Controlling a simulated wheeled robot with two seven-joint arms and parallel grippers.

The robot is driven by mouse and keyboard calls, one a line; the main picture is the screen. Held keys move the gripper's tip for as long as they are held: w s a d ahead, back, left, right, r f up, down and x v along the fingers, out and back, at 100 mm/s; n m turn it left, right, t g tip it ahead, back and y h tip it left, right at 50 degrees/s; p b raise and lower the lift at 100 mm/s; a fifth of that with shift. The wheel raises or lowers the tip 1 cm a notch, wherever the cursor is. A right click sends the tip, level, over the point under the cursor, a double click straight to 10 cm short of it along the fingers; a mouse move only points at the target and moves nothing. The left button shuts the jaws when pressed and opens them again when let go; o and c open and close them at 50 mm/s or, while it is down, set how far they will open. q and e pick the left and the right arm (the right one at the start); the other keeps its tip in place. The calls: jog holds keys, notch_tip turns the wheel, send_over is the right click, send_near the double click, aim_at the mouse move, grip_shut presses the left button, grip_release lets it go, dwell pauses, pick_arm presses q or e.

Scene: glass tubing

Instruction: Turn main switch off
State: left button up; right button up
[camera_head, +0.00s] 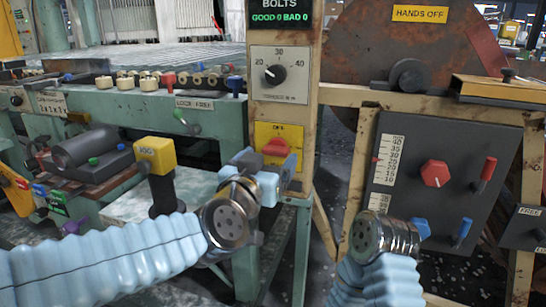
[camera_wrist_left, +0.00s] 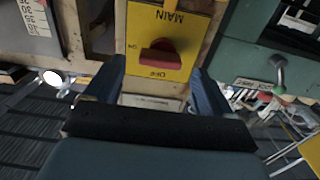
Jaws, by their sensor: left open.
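The main switch is a red knob (camera_head: 276,147) on a yellow plate (camera_head: 262,131) low on the cream post. The left wrist view shows the red knob (camera_wrist_left: 157,54) and the yellow plate (camera_wrist_left: 190,30) upside down, lettered MAIN, OFF and ON. The knob's handle lies level, in line with the ON mark. My left gripper (camera_head: 266,164) is open just in front of the plate's lower part. In the wrist view its fingers (camera_wrist_left: 155,85) stand wide apart on either side of the knob, and I see no contact. My right gripper (camera_head: 424,230) is at the lower right, mostly hidden behind its wrist.
A dial (camera_head: 279,73) and a bolts display (camera_head: 280,17) are above the switch. A yellow-topped lever (camera_head: 155,155) stands left of my left gripper. A dark panel (camera_head: 400,195) with a red knob and levers is at the right, behind my right arm.

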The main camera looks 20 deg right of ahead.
aim_at(274, 153)
pick_arm(q)
jog(key=shift+x, duration=1.55)
jog(key=c, duration=1.1)
